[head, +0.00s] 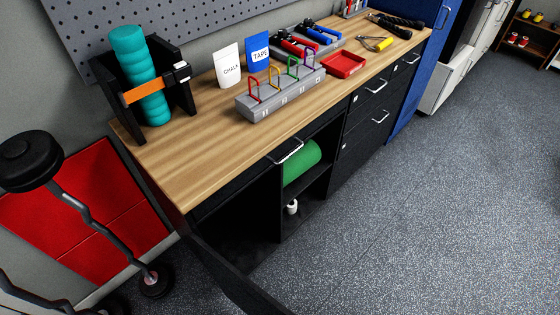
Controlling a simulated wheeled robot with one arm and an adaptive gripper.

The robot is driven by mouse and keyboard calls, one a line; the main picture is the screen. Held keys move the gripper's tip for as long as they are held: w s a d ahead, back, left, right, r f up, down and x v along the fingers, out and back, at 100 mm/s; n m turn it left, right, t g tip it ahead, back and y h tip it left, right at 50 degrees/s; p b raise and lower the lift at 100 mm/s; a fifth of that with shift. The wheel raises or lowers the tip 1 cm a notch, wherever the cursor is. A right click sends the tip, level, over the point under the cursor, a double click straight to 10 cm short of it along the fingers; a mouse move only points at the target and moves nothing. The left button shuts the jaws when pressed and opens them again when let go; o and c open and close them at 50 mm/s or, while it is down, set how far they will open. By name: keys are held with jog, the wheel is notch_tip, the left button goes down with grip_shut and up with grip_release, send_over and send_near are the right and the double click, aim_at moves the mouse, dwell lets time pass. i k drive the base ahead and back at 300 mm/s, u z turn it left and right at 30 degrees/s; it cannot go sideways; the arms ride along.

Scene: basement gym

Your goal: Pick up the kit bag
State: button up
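I cannot identify a kit bag for certain. A green rounded bundle (302,162) lies on a shelf inside the open black cabinet (330,182) under the workbench; I cannot tell whether it is a bag or a roll. The left part of the cabinet's inside is dark, and its contents are hidden. A black door panel (232,272) stands swung out at the bottom of the view. My gripper is not in view.
The wooden bench top (195,165) holds a teal roll (140,75) in a black stand, a chalk bag (228,66), a tape pack (257,52), a grey rack (280,95) and a red tray (344,65). A curl bar (85,215) stands left. The floor (440,200) at right is clear.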

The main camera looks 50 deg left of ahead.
aim_at(310, 154)
jog(key=u, duration=0.05)
jog(key=i, duration=2.25)
jog(key=u, duration=5.95)
